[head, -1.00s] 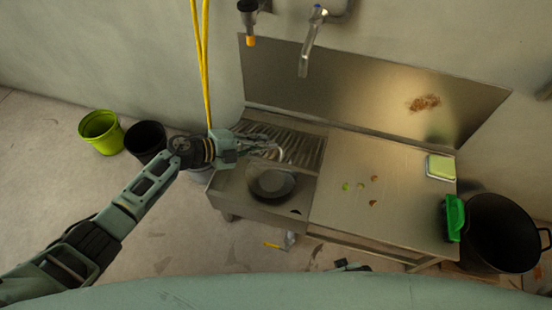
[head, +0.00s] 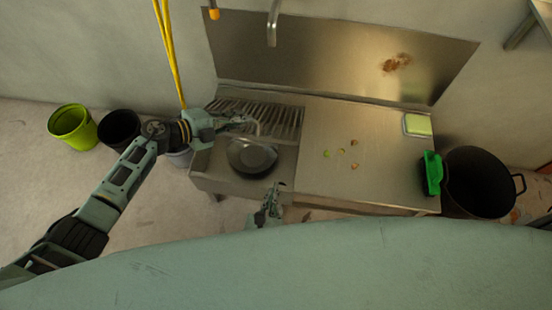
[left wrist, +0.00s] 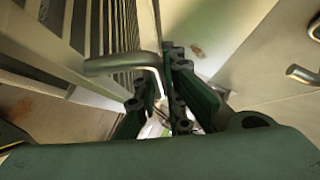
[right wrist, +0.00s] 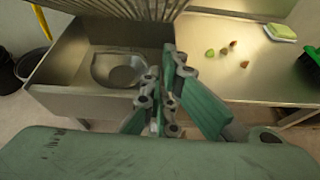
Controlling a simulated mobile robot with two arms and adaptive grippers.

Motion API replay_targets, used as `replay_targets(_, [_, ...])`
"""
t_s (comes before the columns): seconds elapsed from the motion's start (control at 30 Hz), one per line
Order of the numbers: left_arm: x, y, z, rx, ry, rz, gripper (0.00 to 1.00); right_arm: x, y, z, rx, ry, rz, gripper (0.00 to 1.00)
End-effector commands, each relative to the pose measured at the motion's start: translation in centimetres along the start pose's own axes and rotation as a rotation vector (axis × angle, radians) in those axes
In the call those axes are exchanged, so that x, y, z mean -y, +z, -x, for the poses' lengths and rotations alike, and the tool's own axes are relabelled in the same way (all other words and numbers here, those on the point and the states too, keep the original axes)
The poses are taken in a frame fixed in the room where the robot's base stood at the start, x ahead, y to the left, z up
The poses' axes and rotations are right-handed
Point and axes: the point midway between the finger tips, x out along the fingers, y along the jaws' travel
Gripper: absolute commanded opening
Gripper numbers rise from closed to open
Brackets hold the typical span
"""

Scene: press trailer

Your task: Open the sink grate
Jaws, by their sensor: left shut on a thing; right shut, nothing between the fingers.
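The slatted sink grate (head: 285,118) is over the back part of the sink basin (head: 215,170) and looks raised at its front. Its bent metal handle (left wrist: 128,62) shows close up in the left wrist view, beside the slats. My left gripper (head: 247,121) is shut on the grate handle; its fingertips partly hide the grip. A dark round pan (head: 252,157) lies in the basin, in front of the grate. My right gripper (head: 275,190) is shut and empty by the sink's front edge. The right wrist view shows the grate (right wrist: 130,8) along the top.
The steel counter (head: 325,185) right of the sink holds several food scraps (head: 354,143) and a sponge (head: 417,125). A green object (head: 432,173) sits by a black pot (head: 482,180) on the right. Green (head: 72,127) and black (head: 118,130) buckets stand left.

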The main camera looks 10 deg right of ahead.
Motion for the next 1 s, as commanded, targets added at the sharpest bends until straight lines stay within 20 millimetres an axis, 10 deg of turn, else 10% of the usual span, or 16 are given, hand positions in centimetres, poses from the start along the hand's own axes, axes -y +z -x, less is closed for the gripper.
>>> replay_targets(0.23, [0.2, 0.1, 0.1, 0.002, -0.002, -0.005, 0.0, -0.8, 1.0, -1.6, 0.037, 0.015, 0.045, 0.0])
replay_targets(0.63, [0.2, 0.1, 0.1, 0.002, -0.002, -0.005, 0.0, -0.8, 1.2, -9.9, 0.034, 0.013, 0.042, 0.0])
replay_targets(1.0, [0.2, 0.1, 0.1, 0.003, -0.002, -0.005, 0.0, -0.9, 4.9, -10.5, 0.03, 0.014, 0.039, 0.0])
